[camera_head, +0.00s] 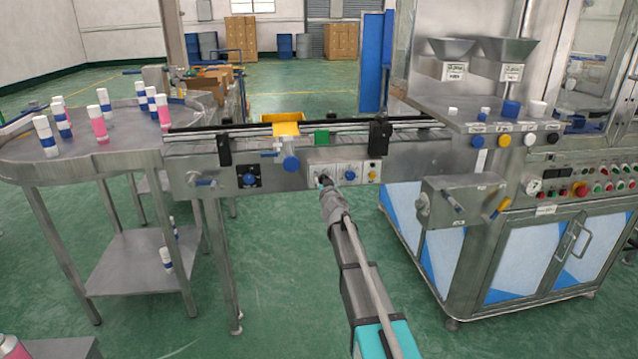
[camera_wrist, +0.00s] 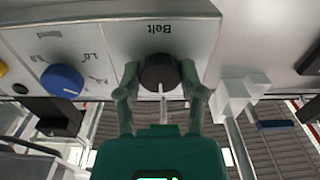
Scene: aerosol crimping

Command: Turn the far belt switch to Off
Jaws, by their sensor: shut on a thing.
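The belt switch is a round black knob (camera_wrist: 159,70) on a grey panel (camera_wrist: 200,30), below the upside-down word "Belt" in the wrist view. A white pointer line on it runs toward the bottom of that view. My gripper (camera_wrist: 160,80) has its green fingers closed on the knob from both sides. In the head view my gripper (camera_head: 325,181) reaches the front panel of the conveyor (camera_head: 220,160), and my arm and gripper mostly hide the knob there. The knob's Off marking cannot be read.
A blue knob (camera_wrist: 62,81) with scale marks sits left of the switch in the wrist view; a white block (camera_wrist: 240,92) is on the right. In the head view, another blue knob (camera_head: 249,179) is further left. The crimping machine (camera_head: 520,190) stands right, the round table (camera_head: 90,155) left.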

